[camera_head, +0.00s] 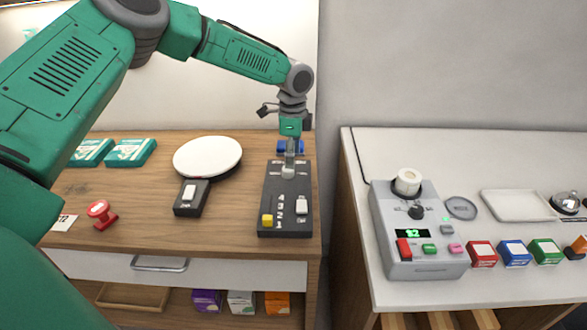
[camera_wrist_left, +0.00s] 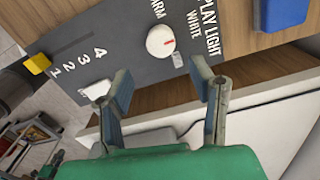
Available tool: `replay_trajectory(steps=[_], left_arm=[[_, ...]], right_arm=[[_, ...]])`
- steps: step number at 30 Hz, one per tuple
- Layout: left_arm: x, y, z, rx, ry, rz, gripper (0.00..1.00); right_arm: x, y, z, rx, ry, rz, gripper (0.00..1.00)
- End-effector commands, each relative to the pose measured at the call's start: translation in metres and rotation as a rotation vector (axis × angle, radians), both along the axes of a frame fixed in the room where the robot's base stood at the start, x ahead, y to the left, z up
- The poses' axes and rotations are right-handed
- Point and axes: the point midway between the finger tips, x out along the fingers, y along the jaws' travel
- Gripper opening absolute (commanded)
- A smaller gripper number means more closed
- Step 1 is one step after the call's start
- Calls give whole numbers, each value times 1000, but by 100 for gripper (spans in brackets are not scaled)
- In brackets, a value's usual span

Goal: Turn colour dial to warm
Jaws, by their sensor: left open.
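The colour dial (camera_wrist_left: 159,41) is a round white knob with a short red mark on the side toward the word WHITE. It is on a dark control panel (camera_head: 284,222), and the partly hidden label ending in ARM is on its other side. My left gripper (camera_head: 289,165) comes down over the far end of the panel, at the dial, and covers most of it in the head view. In the left wrist view, the left gripper (camera_wrist_left: 161,78) is open, with its fingers apart and the dial beyond the gap. I cannot tell whether they touch it. My right gripper is out of view.
The panel also has a yellow knob (camera_head: 267,221) beside the numbers and a white switch (camera_head: 302,206). A blue object (camera_head: 284,148) is just behind it. A white round plate (camera_head: 207,157) stands to the left. A grey device (camera_head: 420,235) is on the right counter, across a gap.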

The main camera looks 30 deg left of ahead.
Motion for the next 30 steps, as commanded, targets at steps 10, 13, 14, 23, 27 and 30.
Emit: replay_trajectory(steps=[10,13,14,23,27,30], left_arm=[[-1,1,-47,1,-1,1,50],[-1,-4,-49,5,-1,2,50],[-1,-5,-50,6,-1,2,50],[-1,-2,-51,4,-1,1,25],[-2,2,-53,0,1,1,1],[-3,5,-54,0,3,3,1]], right_arm=[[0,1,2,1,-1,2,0],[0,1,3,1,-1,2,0],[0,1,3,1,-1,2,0],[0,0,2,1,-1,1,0],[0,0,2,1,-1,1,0],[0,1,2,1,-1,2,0]])
